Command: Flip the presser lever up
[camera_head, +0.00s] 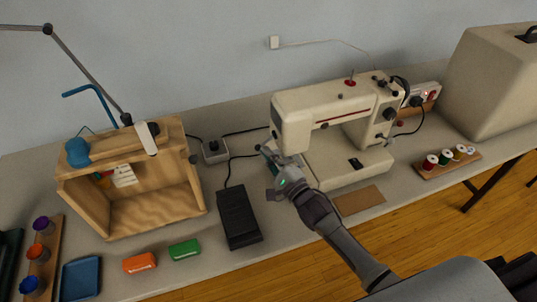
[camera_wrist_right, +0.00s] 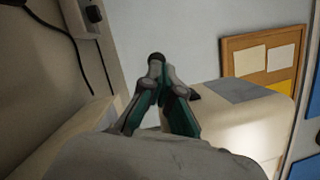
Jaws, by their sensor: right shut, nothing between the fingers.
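The cream sewing machine (camera_head: 320,104) stands on the table, its needle head at the left end. My right gripper (camera_head: 266,152) is at the left of that head, low beside it, and hides part of it. In the wrist view my right gripper (camera_wrist_right: 160,82) is shut with its fingertips together. A small dark round knob (camera_wrist_right: 156,57) shows right at the fingertips; it may be the end of the presser lever. I cannot tell whether they touch. The lever itself does not show clearly in the head view. My left gripper is out of view.
A black foot pedal (camera_head: 238,216) lies left of my right arm, with cords and a grey box (camera_head: 215,151) behind it. A wooden box (camera_head: 198,192) stands further left. A brown mat (camera_head: 359,200) lies before the machine; a thread-spool rack (camera_head: 449,163) is at right.

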